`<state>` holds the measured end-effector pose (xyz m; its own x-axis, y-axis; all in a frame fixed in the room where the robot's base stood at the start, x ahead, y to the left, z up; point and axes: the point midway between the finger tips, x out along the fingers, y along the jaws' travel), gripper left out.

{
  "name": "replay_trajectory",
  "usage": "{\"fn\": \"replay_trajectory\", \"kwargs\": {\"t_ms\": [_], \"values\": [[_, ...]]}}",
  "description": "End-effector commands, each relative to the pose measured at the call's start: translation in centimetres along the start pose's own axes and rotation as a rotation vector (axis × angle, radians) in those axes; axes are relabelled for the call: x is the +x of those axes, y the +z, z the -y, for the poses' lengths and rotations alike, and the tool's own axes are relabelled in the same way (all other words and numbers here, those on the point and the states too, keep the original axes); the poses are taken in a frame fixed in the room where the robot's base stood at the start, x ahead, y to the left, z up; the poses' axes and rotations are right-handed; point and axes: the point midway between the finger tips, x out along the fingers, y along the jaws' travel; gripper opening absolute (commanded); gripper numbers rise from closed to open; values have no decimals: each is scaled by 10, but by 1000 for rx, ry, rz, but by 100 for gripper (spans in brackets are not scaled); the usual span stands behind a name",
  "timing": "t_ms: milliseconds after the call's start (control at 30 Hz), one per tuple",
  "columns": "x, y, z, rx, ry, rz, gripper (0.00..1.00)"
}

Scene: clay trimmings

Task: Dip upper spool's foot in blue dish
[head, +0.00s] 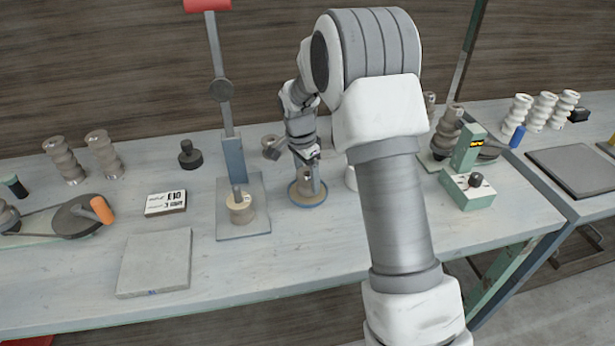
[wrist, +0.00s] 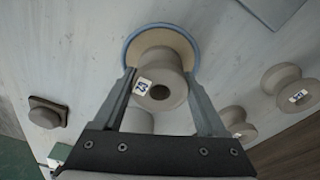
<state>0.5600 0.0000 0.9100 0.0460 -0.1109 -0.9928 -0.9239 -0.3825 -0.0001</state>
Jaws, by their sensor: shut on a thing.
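A grey-brown clay spool (wrist: 160,88) with a small white numbered tag is between my gripper's fingers. My gripper (wrist: 161,86) is shut on it. In the head view the spool (head: 305,182) stands upright at the blue-rimmed dish (head: 307,203), under my gripper (head: 307,165). The dish (wrist: 128,48) has a tan inside and lies directly beyond the spool in the wrist view. The spool's foot is hidden behind its body, so I cannot tell whether it touches the dish's contents.
A spool (head: 240,209) sits on the press stand (head: 257,222) left of the dish. Other spools (wrist: 290,88) lie near the dish. A green-and-white device (head: 468,188) stands to the right. The table front is clear beyond a grey slab (head: 155,262).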

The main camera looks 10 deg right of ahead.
Motion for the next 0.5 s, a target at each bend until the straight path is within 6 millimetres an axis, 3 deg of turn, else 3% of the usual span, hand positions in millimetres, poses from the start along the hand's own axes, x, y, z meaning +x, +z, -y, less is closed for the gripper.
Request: {"fn": "replay_trajectory", "kwargs": {"t_ms": [500], "values": [[6,1,0,0,-1,0,1]]}}
